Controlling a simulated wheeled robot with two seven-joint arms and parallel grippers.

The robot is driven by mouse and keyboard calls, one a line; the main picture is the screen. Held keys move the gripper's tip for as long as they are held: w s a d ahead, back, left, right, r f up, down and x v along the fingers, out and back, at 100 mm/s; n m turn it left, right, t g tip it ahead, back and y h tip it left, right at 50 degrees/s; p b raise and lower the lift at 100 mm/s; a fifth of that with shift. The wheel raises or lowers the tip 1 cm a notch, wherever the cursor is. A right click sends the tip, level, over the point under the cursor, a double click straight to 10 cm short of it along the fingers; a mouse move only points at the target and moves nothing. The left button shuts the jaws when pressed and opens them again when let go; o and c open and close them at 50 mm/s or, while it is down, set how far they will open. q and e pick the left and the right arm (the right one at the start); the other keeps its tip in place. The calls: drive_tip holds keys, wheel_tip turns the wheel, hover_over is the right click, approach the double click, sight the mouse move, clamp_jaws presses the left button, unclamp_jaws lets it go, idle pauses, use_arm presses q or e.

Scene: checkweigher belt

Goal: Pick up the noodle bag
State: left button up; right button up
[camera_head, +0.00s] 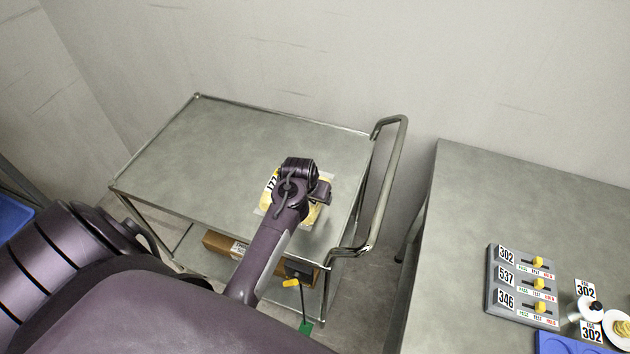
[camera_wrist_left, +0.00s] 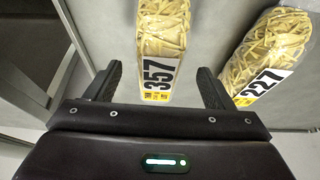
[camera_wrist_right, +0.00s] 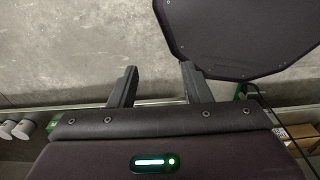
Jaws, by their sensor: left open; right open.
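Two clear bags of yellow noodles lie on the metal cart (camera_head: 215,140). In the left wrist view, the bag labelled 357 (camera_wrist_left: 163,30) has its label end between the fingers of my left gripper (camera_wrist_left: 158,78), with gaps on both sides. The bag labelled 227 (camera_wrist_left: 270,48) lies to the right, outside the fingers. In the head view, my left arm hides most of the bags; a partly covered label (camera_head: 271,181) shows beside the wrist. My left gripper is open. My right gripper (camera_wrist_right: 158,75) is open and empty, seen only in the right wrist view.
The cart has a raised rim and a tubular handle (camera_head: 388,180) on its right. A brown box (camera_head: 224,244) sits below its top. A grey table at right holds a panel with numbered yellow switches (camera_head: 522,287) and a blue tray (camera_head: 560,344). The cart's far left is clear.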

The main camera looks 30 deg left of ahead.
use_arm(q)
drive_tip(key=x, duration=0.4)
drive_tip(key=shift+w+r, duration=0.15)
drive_tip(key=shift+w, duration=0.15)
drive_tip(key=c, duration=1.2)
drive_tip(key=shift+c, duration=0.2)
use_arm(e)
drive_tip(key=shift+w+a+r, duration=0.1)
drive_tip(key=shift+w+r, duration=0.15)
drive_tip(key=shift+w, duration=0.25)
drive_tip(key=shift+w+r, duration=0.25)
drive_tip(key=shift+w, duration=0.2)
use_arm(q)
drive_tip(key=shift+r+p, duration=0.15)
drive_tip(key=shift+p, duration=0.25)
use_arm(e)
drive_tip(key=shift+r, duration=0.15)
